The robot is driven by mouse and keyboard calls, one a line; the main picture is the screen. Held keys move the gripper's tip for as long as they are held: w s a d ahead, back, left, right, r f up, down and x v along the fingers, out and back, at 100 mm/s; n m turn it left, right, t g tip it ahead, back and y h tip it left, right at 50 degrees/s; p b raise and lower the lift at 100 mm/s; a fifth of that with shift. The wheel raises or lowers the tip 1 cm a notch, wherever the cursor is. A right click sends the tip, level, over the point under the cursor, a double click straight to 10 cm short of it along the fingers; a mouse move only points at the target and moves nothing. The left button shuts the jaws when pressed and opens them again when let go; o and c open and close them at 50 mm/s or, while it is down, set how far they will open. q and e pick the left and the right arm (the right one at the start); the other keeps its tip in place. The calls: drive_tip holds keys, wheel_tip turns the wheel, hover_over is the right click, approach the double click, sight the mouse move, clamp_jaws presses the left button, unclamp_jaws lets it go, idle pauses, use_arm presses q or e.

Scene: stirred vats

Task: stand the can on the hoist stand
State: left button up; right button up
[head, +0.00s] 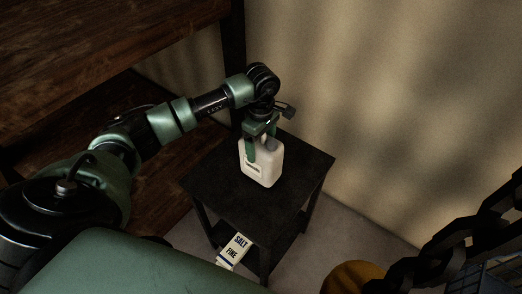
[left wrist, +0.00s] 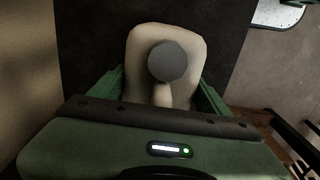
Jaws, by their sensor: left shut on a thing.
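The can (head: 264,168) is a white jug with a grey cap and a small label. It stands upright on, or just above, the black stand (head: 222,184); I cannot tell whether its base touches. My left gripper (head: 262,140) reaches down from above and is shut on the can's top. In the left wrist view the can (left wrist: 135,50) with its round grey cap sits between the green fingers (left wrist: 160,95). The dark stand top (left wrist: 85,40) shows beneath it. My right gripper is not in view.
A box marked SALT FINE (head: 234,250) is low by the stand's front. A heavy black chain (head: 455,240) and an orange rounded thing (head: 356,277) are at lower right. Wooden shelves (head: 90,40) stand at left and a plain wall (head: 400,110) behind.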

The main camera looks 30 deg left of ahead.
use_arm(q)
wheel_tip(320, 180, down, 3)
drive_tip(key=shift+f, duration=0.15)
drive_tip(key=shift+f, duration=0.2)
drive_tip(key=o, duration=2)
drive_tip(key=shift+o, duration=0.2)
drive_tip(key=shift+r, duration=0.15)
